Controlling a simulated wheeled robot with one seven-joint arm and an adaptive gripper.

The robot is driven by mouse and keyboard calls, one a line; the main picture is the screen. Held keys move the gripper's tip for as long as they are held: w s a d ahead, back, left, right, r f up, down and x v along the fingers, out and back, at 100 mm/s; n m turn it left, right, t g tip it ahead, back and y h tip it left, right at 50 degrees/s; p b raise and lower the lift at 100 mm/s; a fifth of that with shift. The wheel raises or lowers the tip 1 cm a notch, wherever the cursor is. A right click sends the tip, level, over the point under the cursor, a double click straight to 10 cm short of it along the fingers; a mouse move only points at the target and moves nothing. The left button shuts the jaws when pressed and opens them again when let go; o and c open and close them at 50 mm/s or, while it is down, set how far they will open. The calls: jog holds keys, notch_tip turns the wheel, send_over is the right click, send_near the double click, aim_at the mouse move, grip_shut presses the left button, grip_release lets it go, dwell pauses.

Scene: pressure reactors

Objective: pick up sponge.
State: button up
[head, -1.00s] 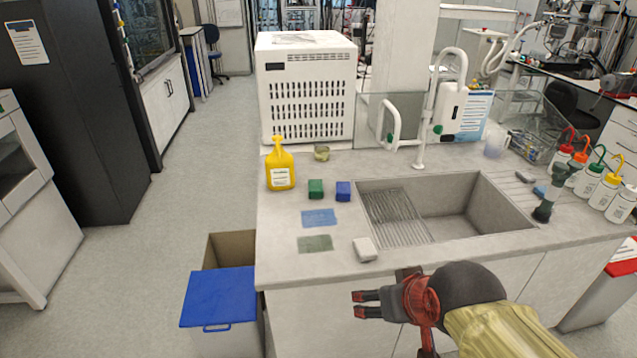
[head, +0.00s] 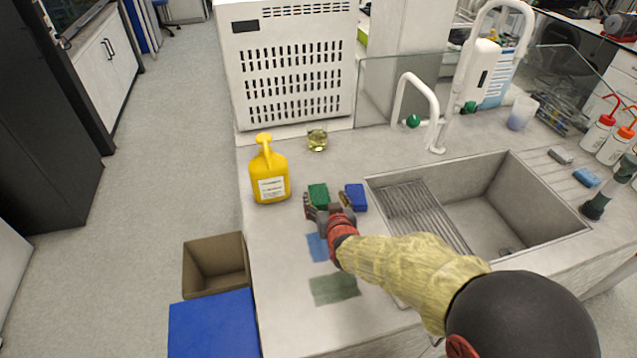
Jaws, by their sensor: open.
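A small green block that looks like a sponge (head: 318,192) lies on the grey counter (head: 285,240), right of a yellow bottle. A similar blue block (head: 356,196) lies just to its right. My gripper (head: 321,208) is open at the near side of the green block. Its fingers hide part of that block; I cannot tell whether they touch it. The gripper's right side comes close to the blue block. A flatter blue piece (head: 587,178), maybe also a sponge, lies right of the sink.
A yellow bottle (head: 270,178) and a small glass beaker (head: 317,140) stand behind and left. A blue cloth (head: 317,247) and a green cloth (head: 335,289) lie nearer. An open bin (head: 215,265) stands left.

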aim_at(319, 191)
jog(key=b+x, duration=0.1)
jog(key=x, duration=0.2)
jog(key=shift+f, duration=0.25)
jog(key=x, duration=0.1)
jog(key=b+x, duration=0.1)
jog(key=x, duration=0.1)
jog(key=b+x, duration=0.1)
jog(key=x, duration=0.1)
jog(key=shift+a+f, duration=0.25)
jog(key=shift+f, duration=0.05)
jog(key=shift+w, duration=0.1)
jog(key=shift+c, duration=0.8)
jog(key=c, duration=0.7)
jog(key=shift+c, duration=0.9)
jog(key=shift+r, duration=0.1)
